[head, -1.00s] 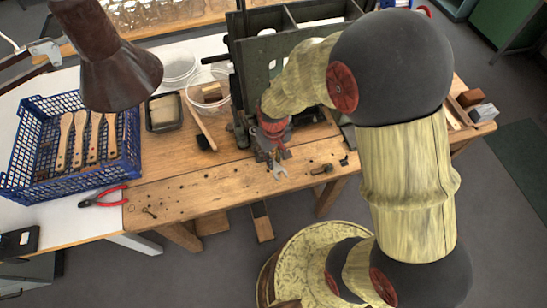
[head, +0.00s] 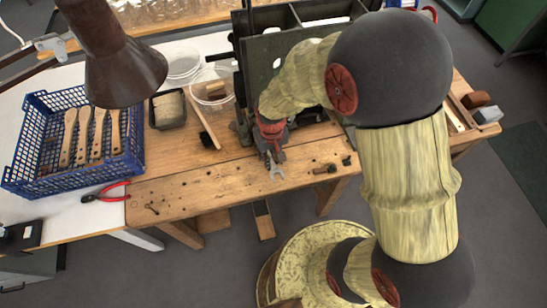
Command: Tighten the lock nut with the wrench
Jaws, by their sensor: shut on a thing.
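My gripper (head: 270,152) is at the front of the dark green machine (head: 285,62) on the wooden bench. It points down and is shut on the wrench (head: 276,171), whose open-ended jaw shows below the fingers over the bench top. The wrench's handle is hidden by the gripper. I cannot make out the lock nut; my arm covers part of the machine and small parts are too small to tell.
A blue crate (head: 72,184) with several wooden-handled brushes is at the left. Red pliers (head: 106,192) lie by it. A black tray (head: 167,110), clear tub (head: 212,88) and brush (head: 205,126) stand left of the machine. A lamp (head: 118,60) overhangs. The bench's front strip is mostly clear.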

